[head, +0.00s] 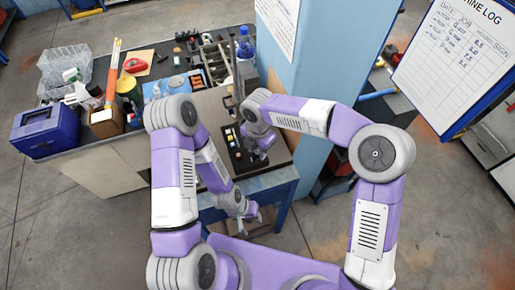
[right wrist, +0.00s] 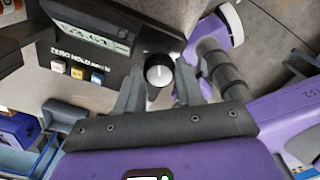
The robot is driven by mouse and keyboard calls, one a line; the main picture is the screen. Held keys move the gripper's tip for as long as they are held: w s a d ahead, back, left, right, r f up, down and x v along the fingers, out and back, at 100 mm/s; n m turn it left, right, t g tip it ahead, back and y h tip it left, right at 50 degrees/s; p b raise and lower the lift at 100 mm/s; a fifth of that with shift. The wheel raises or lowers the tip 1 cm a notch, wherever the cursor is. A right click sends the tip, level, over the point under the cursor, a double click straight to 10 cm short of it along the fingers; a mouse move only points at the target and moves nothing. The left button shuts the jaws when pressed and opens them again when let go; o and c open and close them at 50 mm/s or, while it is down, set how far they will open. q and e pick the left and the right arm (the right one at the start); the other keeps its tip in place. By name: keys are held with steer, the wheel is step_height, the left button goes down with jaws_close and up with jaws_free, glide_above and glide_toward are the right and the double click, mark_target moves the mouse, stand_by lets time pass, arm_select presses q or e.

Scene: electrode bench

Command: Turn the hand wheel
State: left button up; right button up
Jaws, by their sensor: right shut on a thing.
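In the right wrist view, a small round knob with a pale face (right wrist: 159,74), which I take for the hand wheel, sits at the edge of a dark control box (right wrist: 85,45). The fingers of my right gripper (right wrist: 158,88) stand on both sides of the knob and are shut on it. In the head view my right gripper (head: 258,152) is at the dark box (head: 236,160), and the knob is hidden there. My left gripper (head: 250,216) hangs lower, near the bench's front, apart from the box. Its fingers are too small to judge.
The box has a lit display (right wrist: 95,32) and several coloured buttons (right wrist: 76,72). A blue bin (head: 45,130), a wire basket (head: 66,66), bottles and tools crowd the bench's left and back. A light-blue pillar (head: 310,60) stands close behind my right arm.

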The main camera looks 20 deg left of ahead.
steer(key=m+b, duration=0.1)
steer(key=m, duration=0.4)
steer(key=shift+a+m+b, duration=0.1)
steer(key=shift+m+b, duration=0.2)
steer(key=shift+b, duration=0.05)
steer(key=m+b, duration=0.1)
steer(key=m, duration=0.5)
steer(key=m+b, duration=0.1)
steer(key=m, duration=0.5)
steer(key=shift+m, duration=0.4)
steer(key=m, duration=0.5)
steer(key=shift+w+r+m+b, duration=0.1)
steer(key=shift+w+m+b, duration=0.05)
steer(key=shift+m+b, duration=0.2)
steer(key=shift+m, duration=0.25)
steer(key=o, duration=1)
steer(key=shift+o, duration=0.2)
